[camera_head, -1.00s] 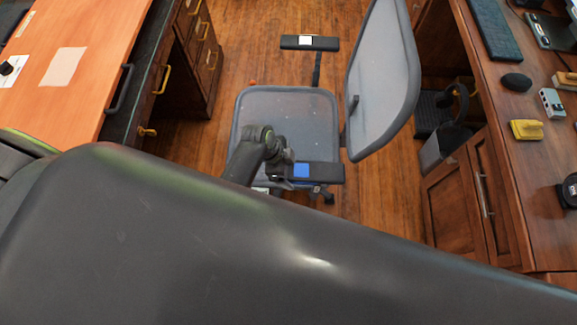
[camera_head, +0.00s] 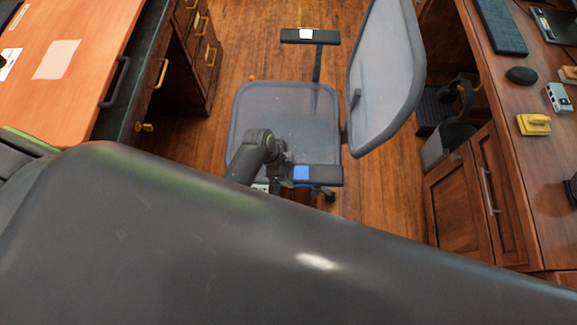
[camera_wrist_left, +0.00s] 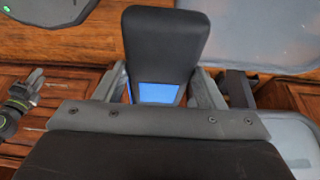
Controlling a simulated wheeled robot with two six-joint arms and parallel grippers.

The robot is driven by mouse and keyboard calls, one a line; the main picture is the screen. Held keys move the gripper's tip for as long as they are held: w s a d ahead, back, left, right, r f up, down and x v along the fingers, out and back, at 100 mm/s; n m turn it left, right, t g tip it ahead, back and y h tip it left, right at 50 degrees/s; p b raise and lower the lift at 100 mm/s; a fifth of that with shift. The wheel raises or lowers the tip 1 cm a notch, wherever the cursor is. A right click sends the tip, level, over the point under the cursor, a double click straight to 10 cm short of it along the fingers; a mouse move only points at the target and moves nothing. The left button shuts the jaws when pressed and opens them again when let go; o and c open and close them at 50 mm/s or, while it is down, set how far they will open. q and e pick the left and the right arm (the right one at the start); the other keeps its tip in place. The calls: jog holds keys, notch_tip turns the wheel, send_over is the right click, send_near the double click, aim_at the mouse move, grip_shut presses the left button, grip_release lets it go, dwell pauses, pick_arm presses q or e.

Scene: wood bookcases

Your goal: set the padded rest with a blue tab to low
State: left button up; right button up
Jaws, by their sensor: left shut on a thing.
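The padded rest with the blue tab (camera_head: 325,175) is the black armrest on the near side of the grey mesh chair (camera_head: 283,110). In the left wrist view the black pad (camera_wrist_left: 165,45) points away from me, with its blue tab (camera_wrist_left: 158,93) at the near end. My left gripper (camera_wrist_left: 160,98) has a finger on each side of the pad and is shut on it. In the head view the left gripper (camera_head: 287,172) is at the pad's left end. Part of my right arm (camera_wrist_left: 18,105) seems to show in the wrist view; its jaws are unclear.
The chair's other rest, with a white tab (camera_head: 306,34), is on the far side. The mesh backrest (camera_head: 385,75) rises to the right. An orange-topped desk (camera_head: 75,20) stands left, and a wooden desk (camera_head: 535,100) right. Wood floor (camera_head: 255,55) is open around the chair.

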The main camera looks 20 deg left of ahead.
pick_arm(q)
jog(key=shift+f, duration=0.5)
jog(key=shift+s, duration=0.1)
pick_arm(e)
jog(key=shift+f, duration=0.3)
pick_arm(q)
jog(key=o, duration=1.4)
jog(key=shift+f, duration=0.1)
jog(key=shift+a+r, duration=0.15)
jog(key=shift+r, duration=0.35)
jog(key=p+v, duration=0.1)
jog(key=v, duration=1.5)
jog(key=shift+a+r, duration=0.15)
jog(key=shift+a, duration=0.05)
pick_arm(e)
jog(key=shift+d+r, duration=0.1)
jog(key=shift+r, duration=0.7)
